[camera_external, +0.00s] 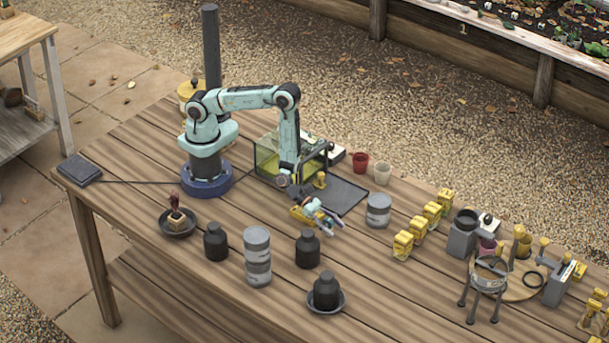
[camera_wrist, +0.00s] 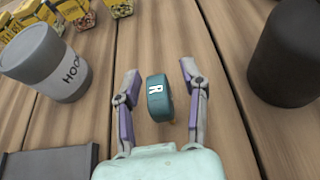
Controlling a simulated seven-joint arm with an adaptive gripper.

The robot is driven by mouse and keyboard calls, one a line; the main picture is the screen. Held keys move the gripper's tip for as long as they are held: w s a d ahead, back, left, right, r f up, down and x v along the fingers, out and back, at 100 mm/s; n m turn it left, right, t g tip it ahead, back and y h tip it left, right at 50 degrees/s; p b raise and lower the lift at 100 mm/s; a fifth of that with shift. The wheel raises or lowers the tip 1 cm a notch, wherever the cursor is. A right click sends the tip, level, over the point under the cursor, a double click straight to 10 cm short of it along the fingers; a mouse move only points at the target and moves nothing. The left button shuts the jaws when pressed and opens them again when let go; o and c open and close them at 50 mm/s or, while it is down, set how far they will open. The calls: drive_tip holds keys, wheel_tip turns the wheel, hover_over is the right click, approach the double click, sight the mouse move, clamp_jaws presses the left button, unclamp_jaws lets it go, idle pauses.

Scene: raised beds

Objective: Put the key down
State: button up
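A teal key-like piece with a white letter R (camera_wrist: 158,98) shows in the wrist view, between the two fingers of my gripper (camera_wrist: 160,82). A small yellowish bit shows at its lower edge. There is a gap between it and each finger, so my gripper is open around it and not clamped on it. It appears to be at the wooden tabletop (camera_wrist: 150,35); exact contact is hidden. In the external view my gripper (camera_external: 332,220) is low over the table, and I cannot make out the teal piece there.
A grey can (camera_external: 378,210) and a dark tray (camera_external: 338,192) are close to my gripper. A black bottle (camera_external: 308,249) stands toward the front. Bare planks lie between the gripper and the jars.

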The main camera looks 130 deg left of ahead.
sight(333, 221)
clamp_jaws()
drive_tip(key=shift+r, duration=0.1)
wheel_tip(333, 221, up, 10)
drive_tip(key=shift+f, duration=0.1)
